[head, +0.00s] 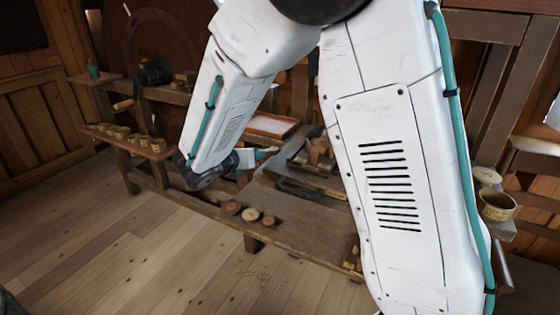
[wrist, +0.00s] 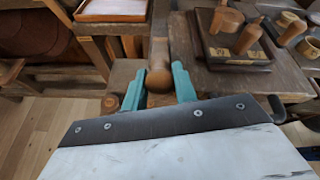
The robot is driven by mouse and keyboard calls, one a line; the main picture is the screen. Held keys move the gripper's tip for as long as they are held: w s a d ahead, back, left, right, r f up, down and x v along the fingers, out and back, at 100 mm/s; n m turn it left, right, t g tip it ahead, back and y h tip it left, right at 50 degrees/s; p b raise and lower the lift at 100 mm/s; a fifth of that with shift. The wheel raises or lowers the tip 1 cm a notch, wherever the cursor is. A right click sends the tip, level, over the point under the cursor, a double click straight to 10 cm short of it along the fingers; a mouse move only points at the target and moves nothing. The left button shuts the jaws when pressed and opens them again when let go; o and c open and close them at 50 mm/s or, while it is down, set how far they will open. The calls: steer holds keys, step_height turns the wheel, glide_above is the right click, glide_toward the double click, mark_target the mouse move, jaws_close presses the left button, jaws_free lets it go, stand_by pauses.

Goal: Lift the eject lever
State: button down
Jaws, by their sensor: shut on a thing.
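A wooden lever with a rounded knob end (wrist: 158,80) points toward me in the wrist view, and I take it to be the eject lever. My gripper (wrist: 158,88) has its two teal fingers on either side of the knob and is shut on it. The lever's far end runs back past the bench edge, and its pivot cannot be made out. In the head view my gripper (head: 262,155) is at the workbench (head: 310,235), low beside the tray. The lever is not clear there, being small and partly hidden by my arm.
A shallow tray (head: 270,125) lies behind my gripper. A dark board (wrist: 232,62) with wooden pegs sits to the right in the wrist view. Several cups (head: 120,133) stand on a left ledge. The floor (head: 130,240) is open.

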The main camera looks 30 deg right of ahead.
steer(key=shift+w+d+r+g+y, duration=0.15)
steer(key=shift+r+g+y, duration=0.15)
steer(key=shift+r+y, duration=0.45)
steer(key=shift+w+d+r+h, duration=0.15)
steer(key=shift+d+r, duration=0.05)
steer(key=shift+r, duration=0.2)
steer(key=shift+w+d+r+h, duration=0.1)
steer(key=shift+w+d+r, duration=0.1)
steer(key=shift+r, duration=0.2)
steer(key=c, duration=1.1)
jaws_free()
steer(key=shift+s, duration=0.1)
steer(key=v, duration=0.7)
steer(key=shift+s+a+r, duration=0.15)
steer(key=shift+a+r, duration=0.05)
steer(key=shift+a, duration=0.05)
